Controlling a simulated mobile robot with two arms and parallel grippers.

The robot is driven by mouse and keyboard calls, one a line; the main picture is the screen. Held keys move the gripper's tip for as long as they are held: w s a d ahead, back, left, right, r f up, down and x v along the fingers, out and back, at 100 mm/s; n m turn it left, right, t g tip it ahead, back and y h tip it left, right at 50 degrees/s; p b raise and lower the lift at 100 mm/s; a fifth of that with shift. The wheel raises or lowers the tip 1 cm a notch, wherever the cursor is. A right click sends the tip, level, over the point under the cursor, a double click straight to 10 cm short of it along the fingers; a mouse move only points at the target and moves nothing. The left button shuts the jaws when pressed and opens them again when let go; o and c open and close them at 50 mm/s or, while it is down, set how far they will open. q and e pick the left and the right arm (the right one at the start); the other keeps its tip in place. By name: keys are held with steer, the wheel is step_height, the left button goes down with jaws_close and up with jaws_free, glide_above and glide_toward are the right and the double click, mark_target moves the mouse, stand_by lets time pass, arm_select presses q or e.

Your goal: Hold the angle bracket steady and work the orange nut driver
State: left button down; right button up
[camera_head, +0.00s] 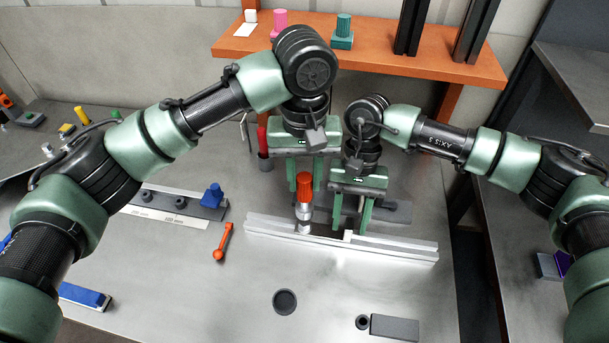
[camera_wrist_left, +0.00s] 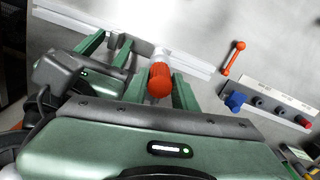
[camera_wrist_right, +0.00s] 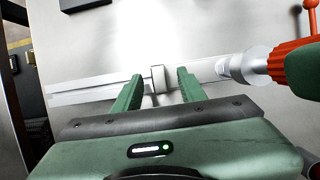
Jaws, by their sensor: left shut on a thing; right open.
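The orange nut driver (camera_head: 304,188) stands about upright over the pale metal rail, its silver lower end at the rail. My left gripper (camera_head: 305,181) is shut on its orange handle, which also shows between the fingers in the left wrist view (camera_wrist_left: 159,82). The angle bracket (camera_wrist_right: 158,79) looks like a small pale metal piece at the rail, right of the driver in the head view. My right gripper (camera_wrist_right: 160,84) is open, with one finger on each side of the bracket; contact cannot be told. In the head view, the right gripper (camera_head: 351,220) partly hides the bracket.
The rail (camera_head: 400,250) lies across the metal table. An orange hand tool (camera_head: 223,242) and a strip with a blue block (camera_head: 212,196) lie to the left. A dark round piece (camera_head: 285,301) and a grey block (camera_head: 394,327) are in front. An orange shelf (camera_head: 380,57) stands behind.

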steer(key=v, duration=1.2)
